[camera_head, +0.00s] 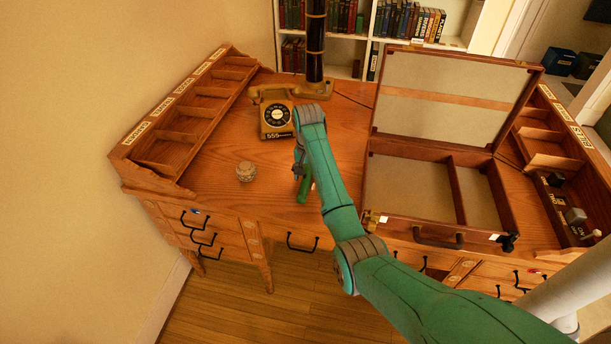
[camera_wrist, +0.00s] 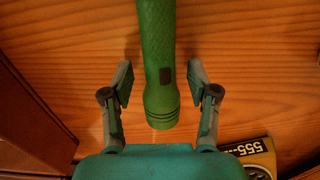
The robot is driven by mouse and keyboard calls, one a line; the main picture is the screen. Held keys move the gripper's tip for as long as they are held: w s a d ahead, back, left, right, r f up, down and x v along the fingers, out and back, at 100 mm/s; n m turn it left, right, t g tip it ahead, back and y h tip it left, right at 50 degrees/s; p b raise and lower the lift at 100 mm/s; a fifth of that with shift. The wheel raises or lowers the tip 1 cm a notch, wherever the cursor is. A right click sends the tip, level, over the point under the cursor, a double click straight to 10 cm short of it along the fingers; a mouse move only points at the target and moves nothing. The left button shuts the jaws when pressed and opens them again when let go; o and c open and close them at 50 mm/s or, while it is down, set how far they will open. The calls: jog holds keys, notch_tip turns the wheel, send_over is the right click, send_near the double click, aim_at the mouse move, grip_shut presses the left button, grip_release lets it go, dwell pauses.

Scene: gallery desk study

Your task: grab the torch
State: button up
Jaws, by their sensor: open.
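The torch (camera_wrist: 157,50) is green with a dark button and a wider ringed end. In the wrist view it runs down from the top edge, its wider end between my fingers. In the head view part of the torch (camera_head: 304,191) shows beside my arm, over the desk, in front of the telephone. My gripper (camera_wrist: 160,82) is open, with one finger on each side of the torch and a visible gap on both sides. In the head view my gripper (camera_head: 299,168) is partly hidden by my own arm. I cannot tell its exact height over the torch.
An old telephone (camera_head: 277,117) marked 555 stands behind my gripper. A small round patterned object (camera_head: 246,171) sits to the left. An open case (camera_head: 455,168) with two compartments stands to the right. Wooden pigeonhole racks (camera_head: 187,113) line the desk sides. The desk's front left is clear.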

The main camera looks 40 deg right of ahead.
grip_shut()
dwell(0.3)
